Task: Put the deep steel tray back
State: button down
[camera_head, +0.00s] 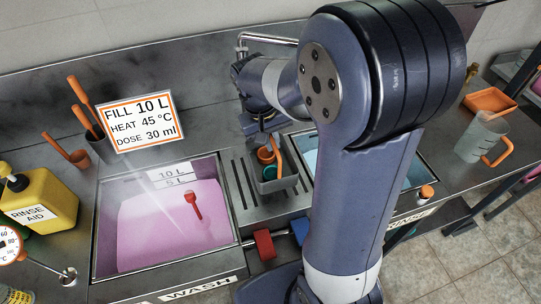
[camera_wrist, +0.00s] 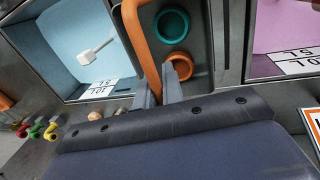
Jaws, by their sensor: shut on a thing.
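A deep grey tray (camera_head: 278,184) with an orange handle (camera_head: 276,152) is at the ribbed strip between the two basins. A teal and an orange round piece show inside it. In the wrist view, the tray wall (camera_wrist: 203,45), the teal piece (camera_wrist: 172,25) and the orange piece (camera_wrist: 181,66) lie just past my fingers. My gripper (camera_head: 268,139) is above the tray, partly hidden by my own arm. In the wrist view, my gripper (camera_wrist: 158,92) is shut on the orange handle (camera_wrist: 139,38). I cannot tell whether the tray rests on the strip or hangs above it.
The wash basin (camera_head: 240,215) with pink liquid is left; the blue rinse basin (camera_head: 405,190) is right, partly behind my arm. A yellow bottle (camera_head: 40,205) and a sign (camera_head: 140,120) stand left. A jug (camera_head: 482,140) and orange tray (camera_head: 490,101) occupy the right counter.

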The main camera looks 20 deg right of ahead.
jog(key=shift+f, duration=2.55)
jog(key=shift+f, duration=0.1)
jog(key=c, duration=1.6)
grip_release()
jog(key=shift+o, duration=0.3)
notch_tip(320, 180, up, 12)
jog(key=a, duration=0.2)
jog(key=shift+a, duration=0.1)
jog(key=f, duration=0.4)
jog(key=d+f, duration=0.1)
jog(key=f, duration=0.2)
jog(key=d+f, duration=0.1)
jog(key=f, duration=0.3)
jog(key=shift+d+f+p, duration=0.15)
jog(key=shift+f+p, duration=0.15)
jog(key=shift+r, duration=1.5)
